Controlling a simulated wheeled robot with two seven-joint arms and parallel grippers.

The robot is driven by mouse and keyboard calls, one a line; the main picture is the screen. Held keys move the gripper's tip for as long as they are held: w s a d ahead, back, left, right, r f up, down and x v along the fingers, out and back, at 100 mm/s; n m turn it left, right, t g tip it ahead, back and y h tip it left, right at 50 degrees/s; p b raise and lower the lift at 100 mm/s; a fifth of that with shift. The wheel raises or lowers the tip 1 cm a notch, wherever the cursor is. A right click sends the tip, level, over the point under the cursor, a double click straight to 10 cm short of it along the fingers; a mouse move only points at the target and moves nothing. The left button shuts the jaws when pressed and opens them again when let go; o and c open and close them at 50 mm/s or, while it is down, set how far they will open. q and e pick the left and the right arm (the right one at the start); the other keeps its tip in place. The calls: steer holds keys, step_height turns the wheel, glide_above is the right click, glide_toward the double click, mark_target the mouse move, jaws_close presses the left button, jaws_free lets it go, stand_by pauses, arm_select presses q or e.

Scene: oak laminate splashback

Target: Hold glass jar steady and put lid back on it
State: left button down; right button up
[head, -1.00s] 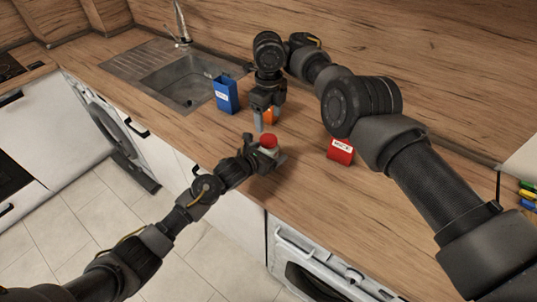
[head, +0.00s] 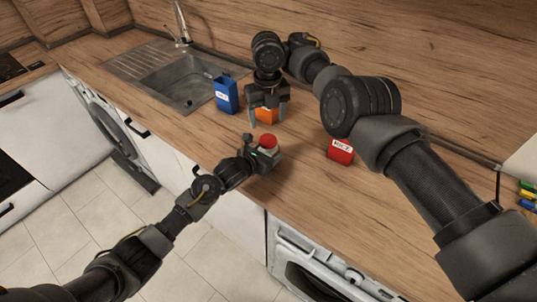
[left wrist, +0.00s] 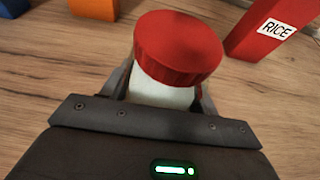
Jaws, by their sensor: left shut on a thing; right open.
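The glass jar (left wrist: 160,95) looks pale and stands upright near the front edge of the worktop. The red lid (left wrist: 178,48) sits on top of the jar and covers its mouth; it also shows in the head view (head: 268,141). I cannot tell whether it is fully tightened. My left gripper (head: 266,154) is shut on the jar, with a finger on either side below the lid. My right gripper (head: 267,117) is open and empty, fingers pointing down, a little beyond the lid and apart from it in the head view.
A blue container (head: 226,95) stands by the sink (head: 187,82). An orange container (head: 266,115) is partly hidden behind my right gripper. A red container labelled RICE (left wrist: 275,28) stands to the right of the jar. The worktop (head: 300,190) is clear at the front right.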

mark_target(267, 139)
steer(key=m, duration=0.6)
steer(key=shift+m, duration=0.4)
steer(key=shift+f, duration=0.1)
steer(key=shift+f, duration=3.95)
steer(key=c, duration=1)
steer(key=m, duration=1.2)
steer(key=shift+a+m, duration=0.1)
steer(key=shift+m, duration=0.3)
